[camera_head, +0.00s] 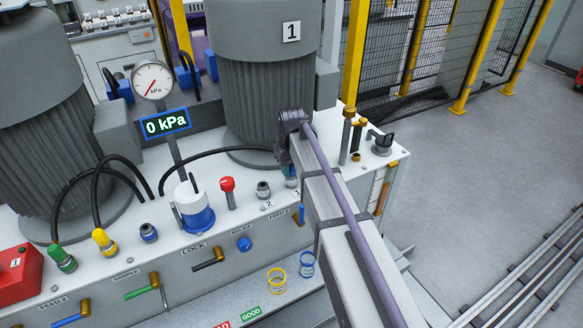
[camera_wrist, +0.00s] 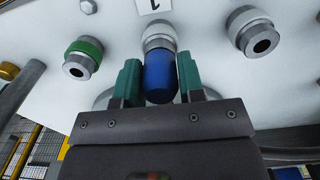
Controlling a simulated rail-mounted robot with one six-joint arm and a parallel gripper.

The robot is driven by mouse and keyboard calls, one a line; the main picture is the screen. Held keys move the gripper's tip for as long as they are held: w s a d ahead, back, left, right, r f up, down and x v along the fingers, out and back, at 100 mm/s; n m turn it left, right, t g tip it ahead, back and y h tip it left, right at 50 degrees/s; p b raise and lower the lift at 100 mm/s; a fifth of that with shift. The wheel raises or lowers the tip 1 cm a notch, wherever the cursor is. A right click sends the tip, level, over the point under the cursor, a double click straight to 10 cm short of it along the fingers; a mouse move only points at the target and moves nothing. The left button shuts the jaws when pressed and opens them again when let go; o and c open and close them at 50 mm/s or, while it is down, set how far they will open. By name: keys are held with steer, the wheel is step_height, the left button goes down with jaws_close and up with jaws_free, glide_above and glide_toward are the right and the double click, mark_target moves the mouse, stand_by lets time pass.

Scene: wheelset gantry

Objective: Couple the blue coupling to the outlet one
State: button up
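The blue coupling (camera_wrist: 160,78) stands between the two teal fingers of my gripper (camera_wrist: 160,85), which look closed against its sides. Its far end meets the grey outlet fitting marked 1 (camera_wrist: 158,38); I cannot tell whether it is seated on it or only lined up. In the head view the coupling (camera_head: 291,171) is a small blue patch, mostly hidden by my arm, with a black hose (camera_head: 215,151) running towards it. Outlet 2 (camera_head: 263,189) is a bare grey fitting to its left.
A green-banded fitting (camera_wrist: 83,57) and a plain fitting (camera_wrist: 252,32) flank outlet 1. A red-topped knob (camera_head: 228,184) and a blue-white pot (camera_head: 194,206) stand left on the panel. The gauge display (camera_head: 166,124) reads 0 kPa. A large ribbed motor (camera_head: 265,80) rises behind.

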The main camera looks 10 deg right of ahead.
steer(key=o, duration=0.5)
steer(key=shift+c, duration=0.2)
step_height(320, 180, up, 11)
steer(key=p, duration=1.1)
steer(key=shift+f, duration=0.1)
steer(key=s+m, duration=0.3)
steer(key=s, duration=2)
steer(key=shift+s, duration=0.15)
